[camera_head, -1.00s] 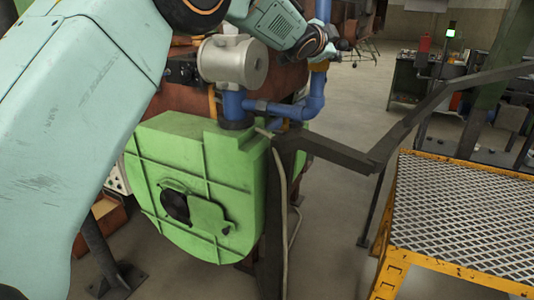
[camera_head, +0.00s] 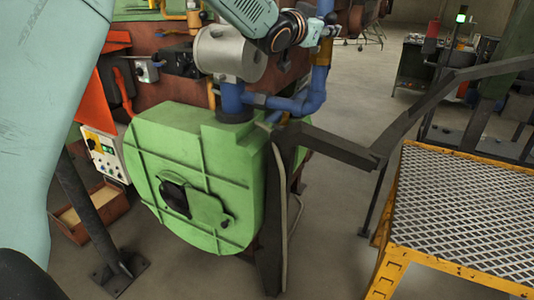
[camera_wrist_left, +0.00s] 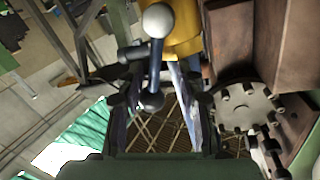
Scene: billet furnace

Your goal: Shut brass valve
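The brass valve (camera_head: 322,52) is a yellow-brass body on the blue pipe at the top centre of the head view, partly hidden by my left gripper (camera_head: 322,32). In the left wrist view the brass valve (camera_wrist_left: 183,30) is close, and its bar handle (camera_wrist_left: 156,60) with round ball ends stands out in front of it. My left gripper (camera_wrist_left: 160,110) has its fingers apart, with the lower end of the handle appearing between them. Whether a finger touches the handle I cannot tell. My right gripper is not in view.
A blue pipe (camera_head: 300,105) runs from the valve to a green housing (camera_head: 200,170). A grey cylinder (camera_head: 230,52) stands left of my gripper. A dark rail (camera_head: 335,147) and a yellow-edged mesh platform (camera_head: 455,205) are at the right. A flanged disc (camera_wrist_left: 243,106) is right of the gripper.

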